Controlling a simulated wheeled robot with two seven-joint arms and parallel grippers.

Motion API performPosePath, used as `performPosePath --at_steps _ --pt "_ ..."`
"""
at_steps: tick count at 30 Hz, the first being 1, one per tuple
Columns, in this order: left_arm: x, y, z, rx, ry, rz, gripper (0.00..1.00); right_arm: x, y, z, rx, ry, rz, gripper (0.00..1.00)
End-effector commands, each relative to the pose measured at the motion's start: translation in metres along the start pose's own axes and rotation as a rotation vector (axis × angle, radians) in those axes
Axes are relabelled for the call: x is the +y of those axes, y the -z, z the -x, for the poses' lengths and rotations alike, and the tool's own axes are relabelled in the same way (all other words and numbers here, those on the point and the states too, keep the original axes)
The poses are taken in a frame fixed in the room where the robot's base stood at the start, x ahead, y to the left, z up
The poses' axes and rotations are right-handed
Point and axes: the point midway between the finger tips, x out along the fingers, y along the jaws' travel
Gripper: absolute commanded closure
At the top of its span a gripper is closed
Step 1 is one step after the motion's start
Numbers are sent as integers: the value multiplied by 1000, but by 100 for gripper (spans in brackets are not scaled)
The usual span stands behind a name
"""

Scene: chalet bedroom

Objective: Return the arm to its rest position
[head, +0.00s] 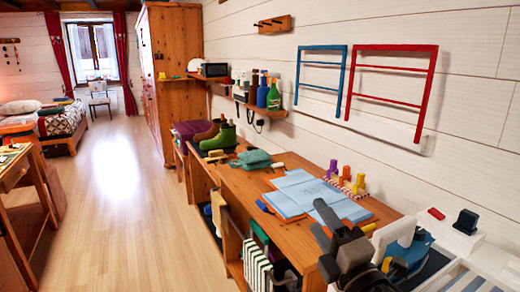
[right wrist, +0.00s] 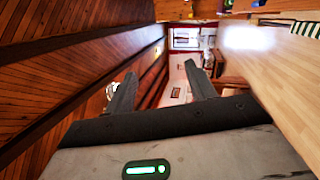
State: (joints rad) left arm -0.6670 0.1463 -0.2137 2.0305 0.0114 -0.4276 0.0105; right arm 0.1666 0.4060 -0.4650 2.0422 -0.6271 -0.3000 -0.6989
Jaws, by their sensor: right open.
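My right gripper (head: 322,220) is dark grey and hangs over the near right end of the wooden bench (head: 240,185) in the head view. In the right wrist view its two fingers (right wrist: 158,82) are spread apart with nothing between them. That view is turned on its side, with wooden planks at the left and the pale floor at the right. My left gripper does not show in either view.
On the bench lie an open blue book (head: 305,197), green boots (head: 219,138) and a teal cloth (head: 251,159). Blue (head: 319,68) and red (head: 395,80) racks hang on the wall. A striped cloth (head: 256,265) hangs at the bench front. The floor (head: 120,200) at left is clear.

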Motion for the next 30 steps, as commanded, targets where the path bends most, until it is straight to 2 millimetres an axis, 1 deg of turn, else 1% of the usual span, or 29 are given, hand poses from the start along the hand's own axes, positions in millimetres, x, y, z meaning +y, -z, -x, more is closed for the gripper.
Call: performPosePath --at_steps 1,2,3,5,6,9,12,15,20,24,27,30 --pt "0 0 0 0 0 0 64 -28 -12 24 -123 126 -210 45" --pt "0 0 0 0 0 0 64 -44 -18 39 -198 199 -327 45" --pt "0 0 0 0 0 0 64 -65 -25 61 -296 294 -473 45" --pt "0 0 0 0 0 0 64 -93 -28 96 -436 424 -664 45" --pt "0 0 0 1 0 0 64 -108 -28 119 -520 502 -771 45" --pt "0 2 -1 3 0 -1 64 -135 -21 169 -694 656 -967 45" --pt "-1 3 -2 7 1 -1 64 -149 -12 208 -827 770 -1095 45" --pt "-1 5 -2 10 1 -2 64 -157 -2 241 -938 861 -1187 45" --pt "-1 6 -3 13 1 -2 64 -162 13 286 -1092 984 -1299 45" --pt "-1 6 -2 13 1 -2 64 -160 27 320 -1215 1079 -1371 45" --pt "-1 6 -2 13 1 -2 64 -158 36 343 -1298 1141 -1413 45" --pt "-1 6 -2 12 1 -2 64 -171 37 330 -1236 1092 -1431 45"
